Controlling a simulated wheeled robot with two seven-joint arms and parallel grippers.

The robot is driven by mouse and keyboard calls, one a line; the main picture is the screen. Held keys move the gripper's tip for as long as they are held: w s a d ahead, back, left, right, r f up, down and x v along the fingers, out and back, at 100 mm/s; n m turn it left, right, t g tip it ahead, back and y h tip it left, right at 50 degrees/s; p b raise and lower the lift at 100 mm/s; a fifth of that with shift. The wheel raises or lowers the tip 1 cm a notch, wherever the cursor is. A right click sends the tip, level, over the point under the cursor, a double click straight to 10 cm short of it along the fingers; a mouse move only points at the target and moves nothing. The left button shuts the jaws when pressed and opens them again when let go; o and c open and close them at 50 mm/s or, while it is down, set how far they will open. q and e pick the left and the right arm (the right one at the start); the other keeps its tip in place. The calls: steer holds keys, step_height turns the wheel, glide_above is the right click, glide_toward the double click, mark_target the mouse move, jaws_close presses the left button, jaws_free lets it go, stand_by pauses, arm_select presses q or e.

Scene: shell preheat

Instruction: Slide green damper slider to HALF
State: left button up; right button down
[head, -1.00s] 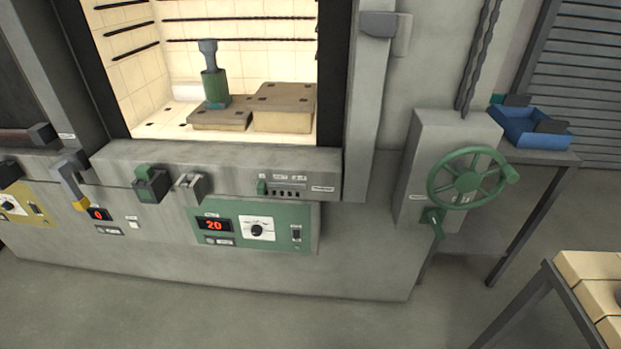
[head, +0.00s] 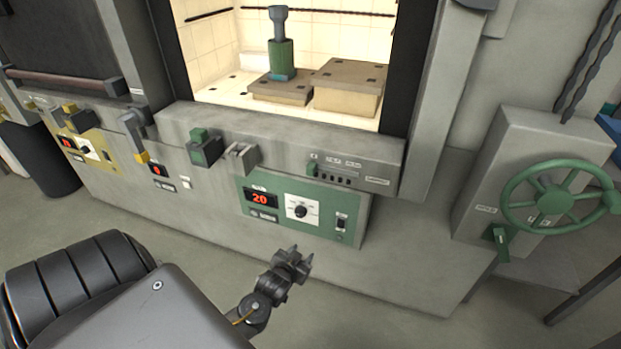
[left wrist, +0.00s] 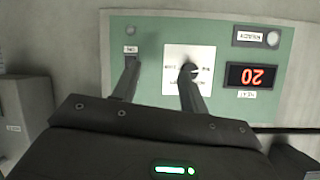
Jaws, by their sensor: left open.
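The green damper slider (head: 312,168) is a small green knob at the left end of a short slotted scale (head: 340,178) on the grey sill below the kiln opening. Small labels sit above the scale, too small to read surely. My left gripper (head: 293,258) is open and empty, below and in front of the green control panel (head: 352,207), apart from the slider. In the left wrist view my left gripper's fingers (left wrist: 158,75) stand apart before the panel's switch and dial. The slider does not show there. My right gripper is not in view.
The panel has a red display reading 20 (head: 260,198) and a dial (head: 301,211). A green-topped block (head: 204,148) and a metal latch (head: 241,157) project from the sill. A green handwheel (head: 556,200) is at right. Floor before the kiln is clear.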

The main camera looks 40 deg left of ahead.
arm_select(q)
step_height(320, 180, up, 15)
steer(key=w+a+n+t+y, duration=0.1)
steer(key=w+a+t, duration=0.1)
steer(key=t, duration=0.1)
steer(key=n+t+y+b, duration=0.1)
steer(key=n+t, duration=0.1)
glide_toward(309, 169)
steer(key=shift+m, duration=0.3)
steer(key=p+x, duration=0.1)
steer(key=x, duration=0.8)
steer(key=shift+w, duration=0.3)
jaws_close()
steer(key=shift+p, duration=0.3)
